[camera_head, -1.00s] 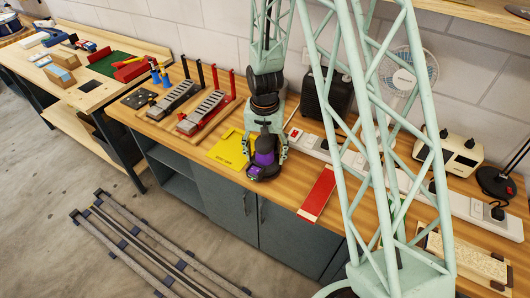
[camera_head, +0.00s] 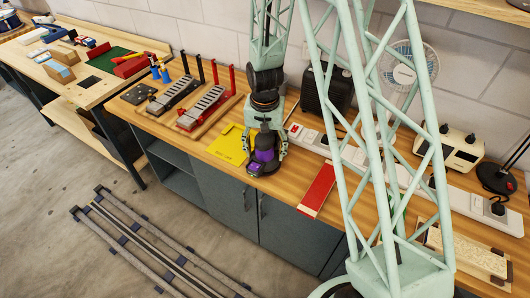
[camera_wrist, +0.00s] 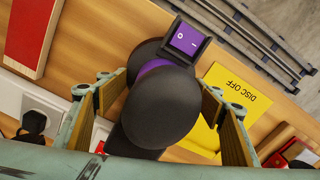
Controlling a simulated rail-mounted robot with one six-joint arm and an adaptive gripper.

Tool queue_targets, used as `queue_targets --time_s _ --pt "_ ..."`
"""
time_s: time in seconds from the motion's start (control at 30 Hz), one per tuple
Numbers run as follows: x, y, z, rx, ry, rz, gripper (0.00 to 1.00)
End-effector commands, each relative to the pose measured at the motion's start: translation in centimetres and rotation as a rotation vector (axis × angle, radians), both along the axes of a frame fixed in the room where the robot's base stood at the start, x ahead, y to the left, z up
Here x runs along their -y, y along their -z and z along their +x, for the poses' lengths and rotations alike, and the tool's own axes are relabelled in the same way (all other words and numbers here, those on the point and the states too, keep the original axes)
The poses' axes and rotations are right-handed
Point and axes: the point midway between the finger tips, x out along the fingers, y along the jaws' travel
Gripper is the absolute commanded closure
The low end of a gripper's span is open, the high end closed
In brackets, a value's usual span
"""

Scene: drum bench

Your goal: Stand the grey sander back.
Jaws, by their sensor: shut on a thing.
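The sander (camera_head: 262,158) has a dark grey, rounded body and knob with a purple section. It appears upright at the bench's front edge, beside the yellow sheet. My gripper (camera_head: 267,154) reaches down from above with a finger on each side and is shut on it. In the wrist view the sander's round dark top (camera_wrist: 160,112) sits between my gripper's pads (camera_wrist: 160,98), with a purple switch box at the far side. Its underside is hidden, so I cannot tell whether it touches the bench. The yellow sheet (camera_head: 228,146) reads "DISC OFF" in the wrist view (camera_wrist: 238,95).
A red board (camera_head: 318,188) lies right of the sander. A white power strip (camera_head: 310,138) runs behind. Pedal-like devices with grey plates (camera_head: 207,107) stand left. A black box (camera_head: 327,90) and fan (camera_head: 408,75) stand at the back. The bench's front edge is close.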

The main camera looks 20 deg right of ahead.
Motion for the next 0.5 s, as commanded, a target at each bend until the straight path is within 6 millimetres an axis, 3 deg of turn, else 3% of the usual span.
queue_targets --time_s 0.5 --pt "0.02 1.31 -0.41 -0.009 0.000 0.000 0.66"
